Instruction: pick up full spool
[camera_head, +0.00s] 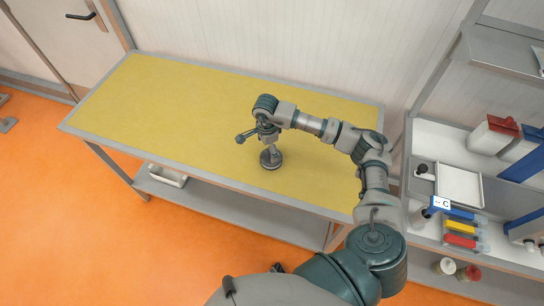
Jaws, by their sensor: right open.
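My right arm reaches over the yellow tabletop from the lower right. Its gripper (260,136) hangs near the table's middle and is open. Right below it is a small upright grey piece with a dark round base (270,161), seemingly on the tabletop. It may be a spool, but it is too small to tell, and I cannot tell whether the gripper touches it. On the low shelf of the right rack stand a pale round container (445,266) and a reddish one (471,273), too small to identify. My left gripper is not in view.
The yellow table (170,105) is otherwise bare, with a grey raised rim. A pale bin (167,175) sits on its lower shelf. At right, a rack holds a white tray (459,185), coloured bins (461,227) and a red-topped container (491,135). Orange floor lies in front.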

